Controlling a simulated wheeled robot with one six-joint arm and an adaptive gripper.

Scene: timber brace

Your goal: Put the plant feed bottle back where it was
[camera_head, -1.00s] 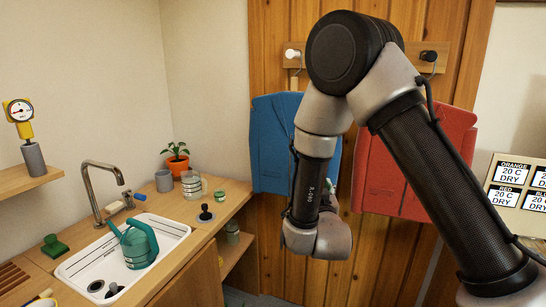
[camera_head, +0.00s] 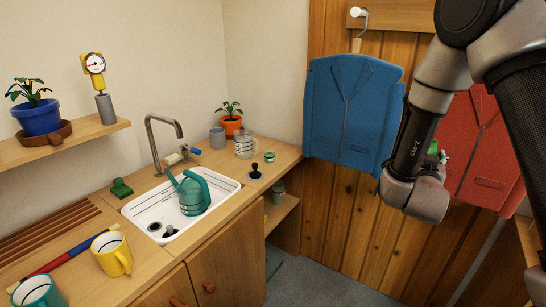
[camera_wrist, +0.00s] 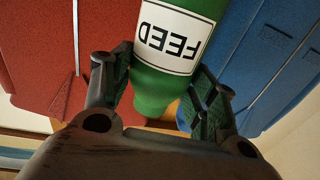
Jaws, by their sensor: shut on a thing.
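The plant feed bottle (camera_wrist: 158,92) is green with a white label reading FEED, upside down in the wrist view. My gripper (camera_wrist: 162,70) is shut on it, one finger on each side. In the head view a small green part of the bottle (camera_head: 433,148) shows beside my gripper (camera_head: 440,157), in front of the red jacket; most of it is hidden by my arm. The bottle is held in the air, away from the counter. The place it came from cannot be told.
A blue jacket (camera_head: 352,115) and a red jacket (camera_head: 490,150) hang on the timber wall close to my arm. The counter (camera_head: 226,222) at left holds a sink (camera_head: 222,183) with a teal watering can (camera_head: 190,195), mugs and a glass jug (camera_head: 243,148). Open floor (camera_head: 320,285) lies below.

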